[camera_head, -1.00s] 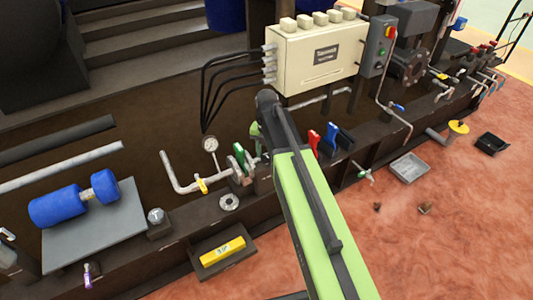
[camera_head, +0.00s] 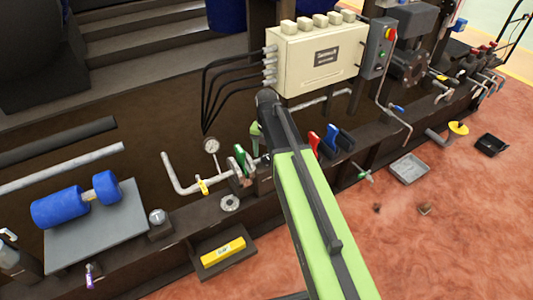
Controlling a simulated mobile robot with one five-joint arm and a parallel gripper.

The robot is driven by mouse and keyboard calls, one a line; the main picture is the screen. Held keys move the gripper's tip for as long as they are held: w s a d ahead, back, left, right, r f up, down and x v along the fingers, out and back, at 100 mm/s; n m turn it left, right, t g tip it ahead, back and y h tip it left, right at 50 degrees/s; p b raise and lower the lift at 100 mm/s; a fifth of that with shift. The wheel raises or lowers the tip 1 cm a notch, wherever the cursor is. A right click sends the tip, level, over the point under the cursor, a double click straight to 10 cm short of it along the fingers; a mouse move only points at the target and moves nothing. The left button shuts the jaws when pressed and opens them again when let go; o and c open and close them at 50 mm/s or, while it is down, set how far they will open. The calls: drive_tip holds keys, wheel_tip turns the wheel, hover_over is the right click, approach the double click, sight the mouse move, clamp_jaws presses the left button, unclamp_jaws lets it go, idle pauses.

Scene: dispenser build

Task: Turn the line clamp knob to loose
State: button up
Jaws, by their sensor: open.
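My green and black arm rises from the bottom right to a dark elbow, then folds down behind itself. A short green part of it shows left of the elbow; my gripper's fingers are hidden behind the arm. Under that part is a pipe fitting with a green handle (camera_head: 239,158), joined to a bent grey pipe (camera_head: 182,184) with a yellow valve handle (camera_head: 203,187). A round silver knob (camera_head: 157,216) sits on a dark block at the left. I cannot tell which part is the line clamp knob, nor its setting.
A pressure gauge (camera_head: 211,146) stands behind the pipe. Red (camera_head: 314,142) and blue (camera_head: 331,137) handles stand right of the arm. A cream control box (camera_head: 318,60) is above. A yellow block (camera_head: 223,251) lies in a dark tray. The reddish floor at right is mostly open.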

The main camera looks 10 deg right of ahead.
sight(266, 157)
wheel_tip(266, 157, up, 16)
drive_tip(key=p, duration=1.5)
drive_tip(key=shift+r, duration=0.2)
drive_tip(key=s+m, duration=0.7)
drive_tip(key=m, duration=0.8)
drive_tip(key=s+m, duration=0.7)
drive_tip(key=m, duration=0.8)
wheel_tip(266, 157, up, 14)
drive_tip(key=p, duration=1.4)
